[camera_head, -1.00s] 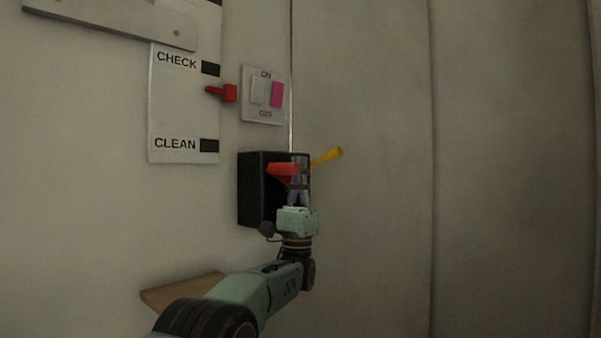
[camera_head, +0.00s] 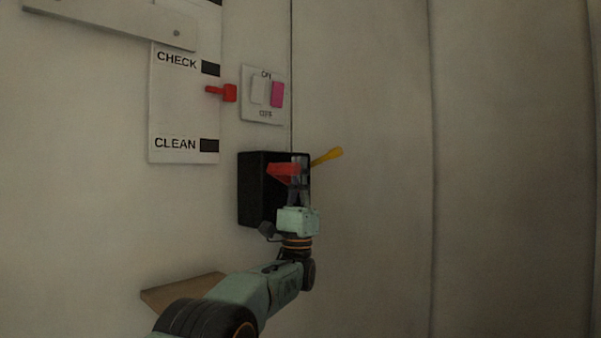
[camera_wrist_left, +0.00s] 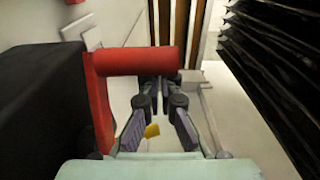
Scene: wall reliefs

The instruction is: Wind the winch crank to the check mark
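The winch is a black box (camera_head: 255,190) on the wall with a red crank (camera_head: 282,172) at its front. In the left wrist view the crank's red grip (camera_wrist_left: 135,62) lies across the picture, joined to a red arm (camera_wrist_left: 101,115) at its left. My left gripper (camera_head: 299,162) points up at the crank. A red pointer (camera_head: 228,92) sits below the CHECK mark (camera_head: 210,68) and above the CLEAN mark (camera_head: 210,146) on a white scale. My right gripper is out of view.
A yellow handle (camera_head: 328,156) sticks out right of the box. An ON/OFF switch plate (camera_head: 248,105) with a pink part is above it. A brown ledge (camera_head: 180,291) is below left. The wall at right is bare. A dark ribbed thing (camera_wrist_left: 270,70) stands right in the wrist view.

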